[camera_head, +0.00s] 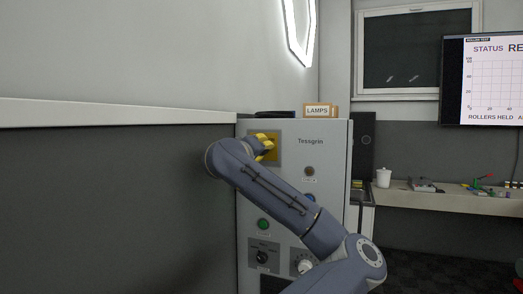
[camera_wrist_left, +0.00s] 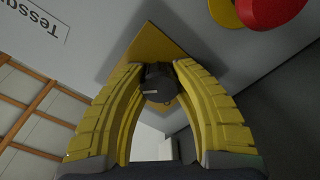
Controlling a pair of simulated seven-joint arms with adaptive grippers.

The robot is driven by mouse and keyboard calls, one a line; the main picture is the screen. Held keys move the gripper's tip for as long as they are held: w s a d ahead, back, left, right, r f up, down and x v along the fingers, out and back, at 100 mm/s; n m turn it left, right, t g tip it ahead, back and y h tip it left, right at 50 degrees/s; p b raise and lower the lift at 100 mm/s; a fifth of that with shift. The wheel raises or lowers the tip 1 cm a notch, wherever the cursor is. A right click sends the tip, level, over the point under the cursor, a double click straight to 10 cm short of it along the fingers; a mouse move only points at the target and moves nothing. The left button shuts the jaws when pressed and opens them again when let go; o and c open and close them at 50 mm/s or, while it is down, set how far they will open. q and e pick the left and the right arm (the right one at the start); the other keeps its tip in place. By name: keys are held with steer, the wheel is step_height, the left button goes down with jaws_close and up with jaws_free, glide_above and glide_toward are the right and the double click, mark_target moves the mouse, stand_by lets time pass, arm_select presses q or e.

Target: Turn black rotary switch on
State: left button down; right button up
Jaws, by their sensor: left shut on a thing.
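A black rotary switch (camera_wrist_left: 158,86) stands on a square yellow plate (camera_wrist_left: 150,42) on the cabinet front. In the left wrist view the yellow fingers of my left gripper (camera_wrist_left: 160,78) are shut on its two sides. In the head view the left gripper (camera_head: 265,147) is at the yellow plate (camera_head: 275,157), near the cabinet's upper left, and the switch itself cannot be made out there. My right gripper is not in view.
The grey cabinet (camera_head: 330,160) also carries a green button (camera_head: 263,224), a lower black knob (camera_head: 262,258) and a white dial (camera_head: 304,265). A red button (camera_wrist_left: 268,10) on a yellow base shows in the wrist view. A dark partition (camera_head: 120,200) stands left.

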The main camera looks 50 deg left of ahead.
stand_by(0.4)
arm_select(q)
steer(key=c, duration=0.9)
jaws_free()
steer(key=v, duration=1.2)
